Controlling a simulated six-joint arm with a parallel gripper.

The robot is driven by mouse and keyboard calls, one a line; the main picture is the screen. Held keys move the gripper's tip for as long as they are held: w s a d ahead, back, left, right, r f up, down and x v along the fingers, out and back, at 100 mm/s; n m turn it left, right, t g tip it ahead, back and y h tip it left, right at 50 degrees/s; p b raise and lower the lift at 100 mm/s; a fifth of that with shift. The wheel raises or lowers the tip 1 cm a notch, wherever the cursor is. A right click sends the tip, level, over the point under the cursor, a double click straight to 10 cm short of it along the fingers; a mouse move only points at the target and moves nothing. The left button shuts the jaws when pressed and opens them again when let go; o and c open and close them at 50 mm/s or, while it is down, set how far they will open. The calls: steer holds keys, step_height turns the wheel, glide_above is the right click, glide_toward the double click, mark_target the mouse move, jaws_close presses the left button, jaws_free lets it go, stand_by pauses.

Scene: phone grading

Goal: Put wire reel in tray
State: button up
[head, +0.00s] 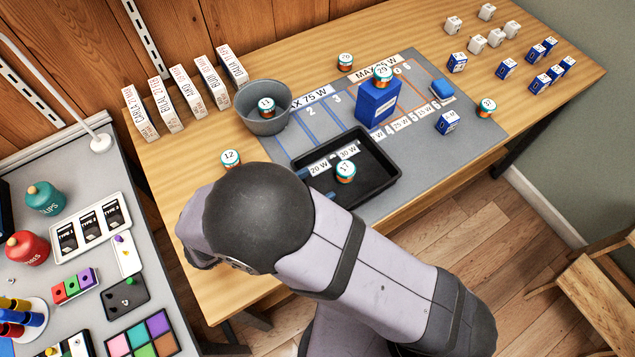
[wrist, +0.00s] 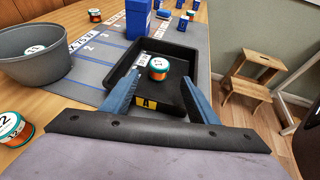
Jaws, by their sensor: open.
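A black tray (head: 385,188) lies on the grey mat, and it also shows in the wrist view (wrist: 190,55). A wire reel marked 17 (head: 346,171), with a white top and teal and orange sides, sits inside it. In the wrist view this reel (wrist: 158,68) appears between my fingers, with no visible grip on it. My gripper (wrist: 160,80) is open and empty at the tray's near side. Other reels are one in a grey bowl (head: 266,106), reel 12 (head: 231,160) on the wood, reel 29 (head: 382,76) on a blue block, and reel 20 (head: 345,62) at the back.
The tall blue block (head: 377,104) stands just behind the tray. A smaller blue box (head: 448,123) and another reel (head: 486,107) lie to the right. Several blue and white boxes stand at the far right.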

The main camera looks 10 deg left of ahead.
steer(key=d+m+g, duration=0.1)
steer(key=d, duration=0.1)
steer(key=w+d+m+g+h, duration=0.1)
steer(key=d+m+g, duration=0.1)
steer(key=d, duration=0.1)
steer(key=d+m+g, duration=0.1)
steer(key=d+m, duration=0.1)
steer(key=d, duration=0.1)
steer(key=shift+w+d+r+g+h, duration=0.15)
steer(key=shift+w+g+h, duration=0.2)
steer(key=shift+g+h, duration=0.05)
steer(key=d+m+g, duration=0.1)
steer(key=d, duration=0.1)
steer(key=d+m+g, duration=0.1)
steer(key=d+m, duration=0.1)
steer(key=d+m+g, duration=0.2)
steer(key=shift+s+d+y, duration=0.2)
steer(key=shift+s+y, duration=0.1)
steer(key=shift+s, duration=0.1)
steer(key=s+d+r+m+g+y, duration=0.1)
steer(key=d+m+y, duration=0.7)
steer(key=m, duration=1.1)
steer(key=shift+s+d+r+g+y, duration=0.3)
steer(key=shift+s+d+g, duration=0.4)
steer(key=shift+s+d, duration=0.4)
step_height(320, 180, up, 5)
steer(key=p, duration=0.4)
steer(key=shift+f+p, duration=0.2)
steer(key=shift+p, duration=0.1)
